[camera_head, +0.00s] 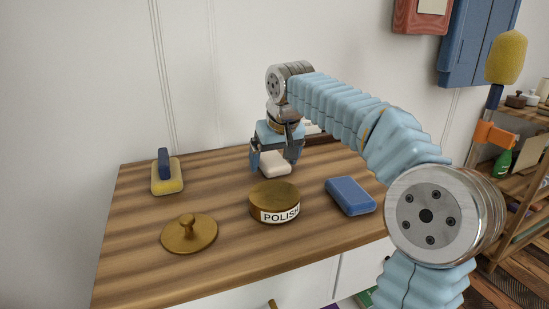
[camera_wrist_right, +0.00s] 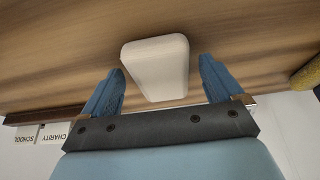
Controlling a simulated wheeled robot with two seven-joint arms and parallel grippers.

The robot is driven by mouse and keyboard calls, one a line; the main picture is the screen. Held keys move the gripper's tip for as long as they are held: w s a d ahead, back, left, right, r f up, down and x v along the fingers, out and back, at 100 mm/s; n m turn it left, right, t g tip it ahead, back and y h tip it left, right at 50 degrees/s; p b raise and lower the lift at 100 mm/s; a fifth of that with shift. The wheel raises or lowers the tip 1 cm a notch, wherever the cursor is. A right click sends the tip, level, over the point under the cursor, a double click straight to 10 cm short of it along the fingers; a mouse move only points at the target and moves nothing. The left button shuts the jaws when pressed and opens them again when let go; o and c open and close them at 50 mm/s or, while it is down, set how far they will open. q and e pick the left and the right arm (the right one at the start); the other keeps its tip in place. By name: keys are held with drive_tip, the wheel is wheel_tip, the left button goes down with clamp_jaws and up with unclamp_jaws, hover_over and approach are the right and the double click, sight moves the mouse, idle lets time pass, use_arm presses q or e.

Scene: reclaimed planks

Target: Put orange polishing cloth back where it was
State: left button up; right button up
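I see no orange polishing cloth on the bench top (camera_head: 130,270). My right gripper (camera_head: 274,168) is over the back middle of the bench, pointing down at a whitish block (camera_head: 275,166). In the right wrist view the whitish block (camera_wrist_right: 157,68) lies between the two open fingers (camera_wrist_right: 160,85), with a gap on each side. A brass tin labelled POLISH (camera_head: 275,200) stands in front of it. A brass knobbed lid (camera_head: 189,235) lies separately on the bench to the left. My left gripper is not in view.
A blue block (camera_head: 350,196) lies right of the tin. A yellow sponge with a blue handle (camera_head: 167,175) sits back left. An orange item (camera_head: 495,134), its kind unclear, shows by the right shelves (camera_head: 520,185). Labels reading CHARITY and SCHOOL (camera_wrist_right: 42,134) appear upside down in the wrist view.

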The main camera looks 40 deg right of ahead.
drive_tip(key=shift+r, duration=0.1)
drive_tip(key=shift+r, duration=0.35)
drive_tip(key=p+v, duration=0.3)
drive_tip(key=v, duration=0.8)
drive_tip(key=shift+r, duration=0.25)
